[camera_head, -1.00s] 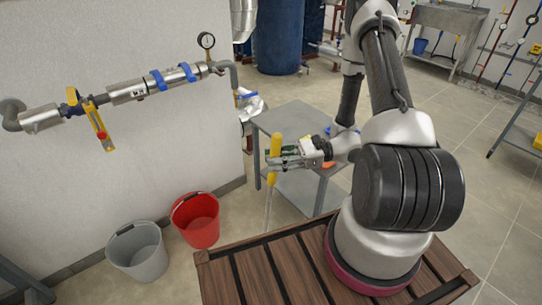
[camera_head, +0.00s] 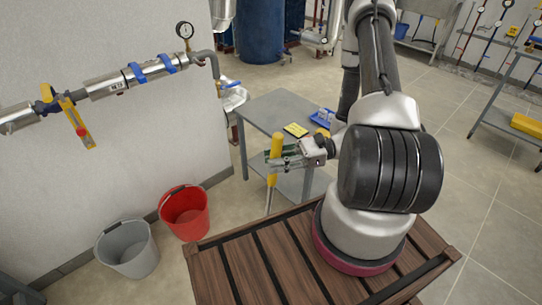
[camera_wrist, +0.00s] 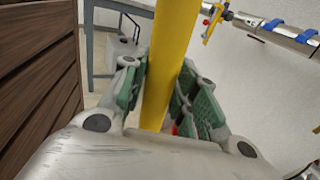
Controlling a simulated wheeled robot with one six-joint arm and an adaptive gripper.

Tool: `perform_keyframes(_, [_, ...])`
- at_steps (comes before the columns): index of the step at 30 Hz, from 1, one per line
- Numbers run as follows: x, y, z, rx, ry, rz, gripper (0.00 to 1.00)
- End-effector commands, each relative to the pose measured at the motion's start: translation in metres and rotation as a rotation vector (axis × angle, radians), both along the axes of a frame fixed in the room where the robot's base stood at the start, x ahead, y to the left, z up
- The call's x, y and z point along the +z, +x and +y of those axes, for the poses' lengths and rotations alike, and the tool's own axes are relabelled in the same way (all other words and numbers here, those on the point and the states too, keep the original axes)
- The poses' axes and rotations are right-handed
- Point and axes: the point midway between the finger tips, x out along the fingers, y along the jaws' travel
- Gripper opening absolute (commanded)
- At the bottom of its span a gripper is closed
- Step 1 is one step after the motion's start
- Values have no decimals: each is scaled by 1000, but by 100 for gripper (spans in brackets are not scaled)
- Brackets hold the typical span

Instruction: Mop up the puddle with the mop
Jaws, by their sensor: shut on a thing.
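The mop's yellow handle (camera_head: 276,150) stands nearly upright, with a grey shaft below it that runs down behind the edge of the wooden deck. My gripper (camera_head: 276,163) is shut on the handle. In the wrist view the handle (camera_wrist: 170,65) passes between the green finger pads of my gripper (camera_wrist: 160,95). The mop head is hidden. I see no puddle in either view.
A red bucket (camera_head: 185,213) and a grey bucket (camera_head: 128,250) stand by the left wall. A grey table (camera_head: 272,112) stands behind my gripper. Pipes with a gauge (camera_head: 184,32) run along the wall. Open tiled floor (camera_head: 460,170) lies to the right.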

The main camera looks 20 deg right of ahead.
Motion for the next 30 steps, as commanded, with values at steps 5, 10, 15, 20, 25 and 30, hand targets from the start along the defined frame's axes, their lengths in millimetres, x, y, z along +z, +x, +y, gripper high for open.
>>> perform_keyframes(5, [0,-12,-4,-2,3,9,0])
perform_keyframes(10, [0,-23,-7,-2,3,10,0])
perform_keyframes(15, [0,-34,-11,-2,3,9,0])
perform_keyframes(20, [0,-44,-14,-2,4,8,0])
perform_keyframes(25, [0,-54,-18,-2,2,8,0])
perform_keyframes(30, [0,-65,-21,-3,4,8,0])
